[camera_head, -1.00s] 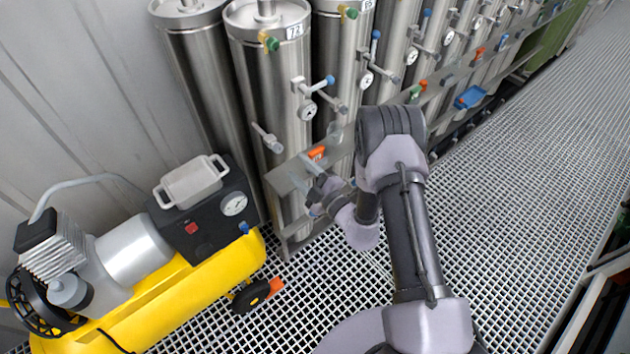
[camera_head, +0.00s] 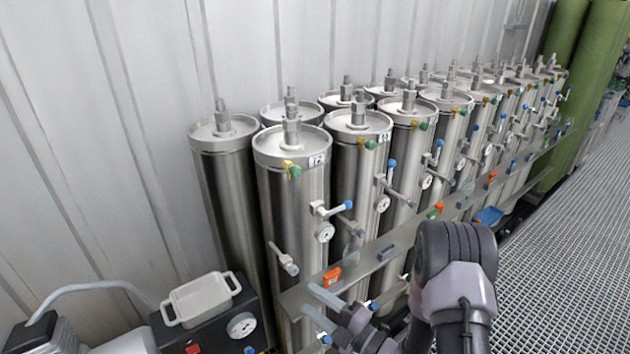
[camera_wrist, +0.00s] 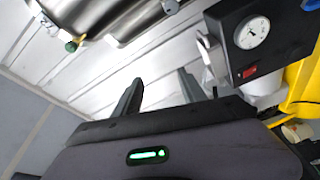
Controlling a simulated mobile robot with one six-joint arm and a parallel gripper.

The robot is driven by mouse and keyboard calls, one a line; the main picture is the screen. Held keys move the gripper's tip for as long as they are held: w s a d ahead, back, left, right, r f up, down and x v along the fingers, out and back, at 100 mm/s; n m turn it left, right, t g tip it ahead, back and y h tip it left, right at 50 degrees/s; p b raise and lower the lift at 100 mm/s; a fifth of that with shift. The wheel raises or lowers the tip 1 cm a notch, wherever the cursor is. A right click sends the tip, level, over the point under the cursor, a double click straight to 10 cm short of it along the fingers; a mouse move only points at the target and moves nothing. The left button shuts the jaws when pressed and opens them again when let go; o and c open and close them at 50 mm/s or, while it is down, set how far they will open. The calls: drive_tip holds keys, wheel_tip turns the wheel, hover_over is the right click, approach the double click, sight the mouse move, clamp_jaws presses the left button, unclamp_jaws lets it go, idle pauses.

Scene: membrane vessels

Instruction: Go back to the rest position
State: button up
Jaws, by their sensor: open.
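My gripper (camera_head: 322,308) shows low in the head view, in front of the steel rail and the nearest front vessel, partly overlapped by my own arm. In the wrist view its two dark fingers (camera_wrist: 160,92) stand apart with nothing between them. The gripper is open and empty. My arm is bent, with its elbow at the bottom right of the head view. I cannot tell from the head view how far the fingertips are from the rail.
Steel membrane vessels (camera_head: 292,210) with valves and gauges stand in rows along the white wall (camera_head: 110,130). A rail (camera_head: 400,235) carries small orange and blue items. A compressor (camera_head: 205,315) sits at lower left. The grating floor (camera_head: 580,250) at right is clear.

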drive_tip(key=s+a+r+n+g+b, duration=0.2)
drive_tip(key=s+a+r+n+g, duration=0.25)
drive_tip(key=s+n+g, duration=0.55)
drive_tip(key=s+a+r+n+g+b, duration=0.3)
drive_tip(key=s+r+n, duration=0.35)
drive_tip(key=n, duration=0.75)
drive_tip(key=s+d+n+t+h+b, duration=0.2)
drive_tip(key=s+d+n+t+h, duration=0.1)
drive_tip(key=d+n+h, duration=0.3)
drive_tip(key=s+d+n+t+h+b, duration=0.2)
drive_tip(key=d+n+h, duration=0.4)
drive_tip(key=d+n, duration=0.4)
drive_tip(key=s+n+t, duration=0.1)
drive_tip(key=s+n, duration=0.1)
drive_tip(key=n, duration=0.1)
drive_tip(key=shift+s+b, duration=0.2)
drive_tip(key=shift+b, duration=0.1)
